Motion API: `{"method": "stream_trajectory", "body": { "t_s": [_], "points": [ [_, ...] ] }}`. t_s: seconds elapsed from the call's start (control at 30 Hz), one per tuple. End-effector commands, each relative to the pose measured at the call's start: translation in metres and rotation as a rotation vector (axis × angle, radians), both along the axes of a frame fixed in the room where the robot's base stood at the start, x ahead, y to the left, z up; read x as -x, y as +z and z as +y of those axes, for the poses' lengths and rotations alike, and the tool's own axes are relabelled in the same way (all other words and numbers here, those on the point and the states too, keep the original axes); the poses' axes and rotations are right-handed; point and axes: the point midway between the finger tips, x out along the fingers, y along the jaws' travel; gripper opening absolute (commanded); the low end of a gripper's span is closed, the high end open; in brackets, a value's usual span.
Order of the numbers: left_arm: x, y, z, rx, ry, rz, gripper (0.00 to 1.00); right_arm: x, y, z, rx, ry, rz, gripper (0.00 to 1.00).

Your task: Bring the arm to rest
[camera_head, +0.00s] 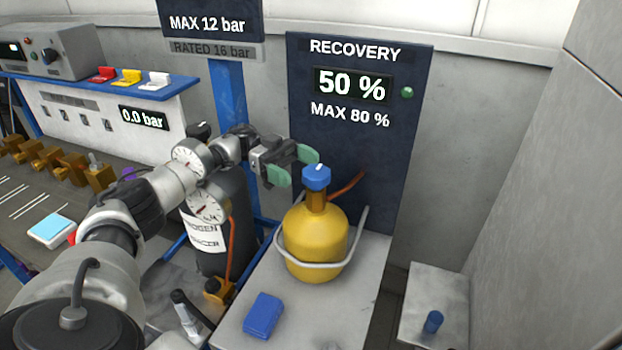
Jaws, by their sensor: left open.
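My left arm comes in from the lower left and reaches toward the middle of the view. Its gripper (292,164) has green fingertips, which are apart with nothing between them. It is just left of and slightly above the blue valve cap (316,177) of a yellow cylinder (315,238). I cannot tell whether a fingertip touches the cap. The cylinder stands upright on a grey platform (345,310), with a light rail around it. My right gripper is not in view.
A dark recovery panel (352,125) reading 50 % stands behind the cylinder. A dark nitrogen cylinder (238,255) with gauges is behind my arm. A blue block (263,315) lies on the platform. A low grey box (432,285) with a blue knob (433,322) is at right.

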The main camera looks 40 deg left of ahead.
Motion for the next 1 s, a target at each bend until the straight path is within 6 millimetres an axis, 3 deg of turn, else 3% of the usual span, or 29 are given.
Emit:
{"method": "stream_trajectory", "body": {
  "t_s": [0.23, 0.77, 0.87, 1.0],
  "points": [
    [-0.001, 0.0, 0.02, 0.0, -0.001, -0.001, 0.87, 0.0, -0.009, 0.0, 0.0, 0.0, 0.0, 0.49],
    [-0.001, 0.0, 0.02, 0.0, -0.002, 0.0, 0.87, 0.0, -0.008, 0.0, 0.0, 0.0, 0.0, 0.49],
    [-0.001, 0.005, 0.02, 0.0, -0.002, 0.0, 0.87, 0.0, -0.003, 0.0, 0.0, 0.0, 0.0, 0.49],
    [-0.001, 0.026, 0.02, 0.0, -0.002, -0.001, 0.87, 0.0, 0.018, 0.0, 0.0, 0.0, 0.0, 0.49]
  ]
}}
